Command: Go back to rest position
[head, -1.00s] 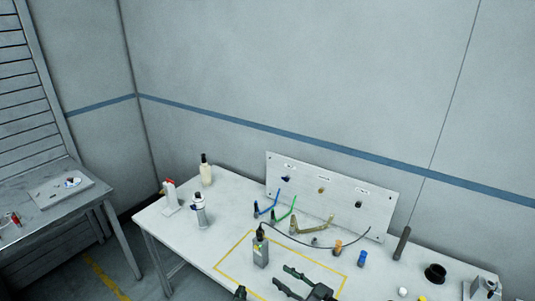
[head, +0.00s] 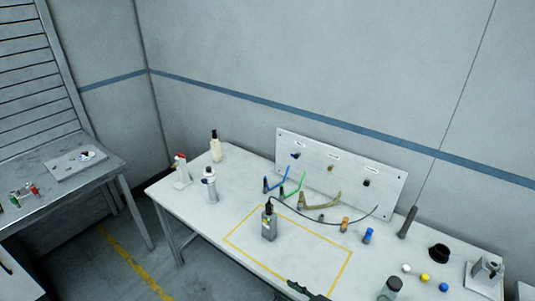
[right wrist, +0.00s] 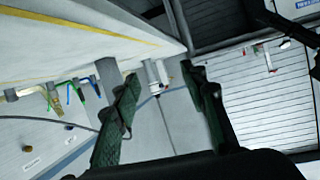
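My right gripper (head: 302,291) shows only in part at the bottom edge of the head view, over the front of the table. In the right wrist view its two green-black fingers (right wrist: 160,85) stand wide apart with nothing held between them. My left gripper is not seen in the head view.
A white panel (head: 386,195) with pegs stands along the table's back, with coloured hooked tools (head: 291,183) before it. Bottles (head: 211,188) stand at the left. Caps, a jar (head: 389,289) and a grey fixture (head: 485,277) are at the right. A side bench (head: 95,176) stands far left.

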